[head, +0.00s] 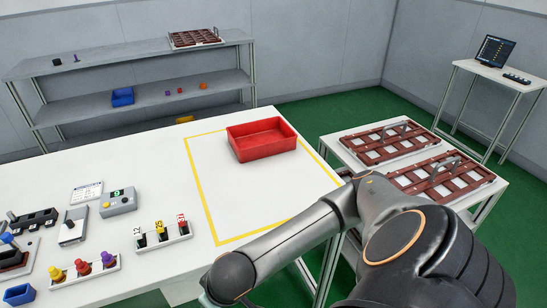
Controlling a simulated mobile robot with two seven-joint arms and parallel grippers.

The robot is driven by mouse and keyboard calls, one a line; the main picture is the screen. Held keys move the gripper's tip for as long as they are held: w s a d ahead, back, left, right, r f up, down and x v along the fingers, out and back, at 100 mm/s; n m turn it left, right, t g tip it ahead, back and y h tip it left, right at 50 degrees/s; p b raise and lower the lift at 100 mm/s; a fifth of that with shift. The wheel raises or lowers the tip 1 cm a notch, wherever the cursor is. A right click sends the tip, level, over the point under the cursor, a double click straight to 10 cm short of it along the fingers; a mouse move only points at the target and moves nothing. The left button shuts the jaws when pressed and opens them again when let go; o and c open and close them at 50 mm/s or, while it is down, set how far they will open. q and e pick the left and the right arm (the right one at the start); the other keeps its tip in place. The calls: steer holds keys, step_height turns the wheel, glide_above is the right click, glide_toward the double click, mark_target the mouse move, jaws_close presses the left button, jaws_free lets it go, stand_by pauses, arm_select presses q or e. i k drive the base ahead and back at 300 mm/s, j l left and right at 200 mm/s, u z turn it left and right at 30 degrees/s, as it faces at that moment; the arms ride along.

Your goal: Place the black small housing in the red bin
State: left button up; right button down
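The red bin (262,148) is an open, empty-looking tray on the white table, inside the yellow outline near its far edge. A black device (34,221) lies at the table's left side. I cannot tell which dark piece is the black small housing. My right arm reaches in from the lower right across the table's right edge; its gripper is below the picture. My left gripper is not in view.
A rack of yellow, red and purple knobs (84,270) and a grey box with buttons (118,202) stand at left. Brown trays (383,143) lie on the right side table. Shelves (130,64) stand behind. The outlined area before the bin is clear.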

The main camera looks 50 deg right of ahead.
mark_target(261, 138)
steer(key=k+l, duration=0.1)
steer(key=l, duration=0.3)
steer(key=k+l, duration=0.15)
steer(key=l, duration=0.2)
steer(key=k+l, duration=0.1)
steer(key=l, duration=0.3)
steer(key=k+l, duration=0.15)
steer(key=l, duration=0.2)
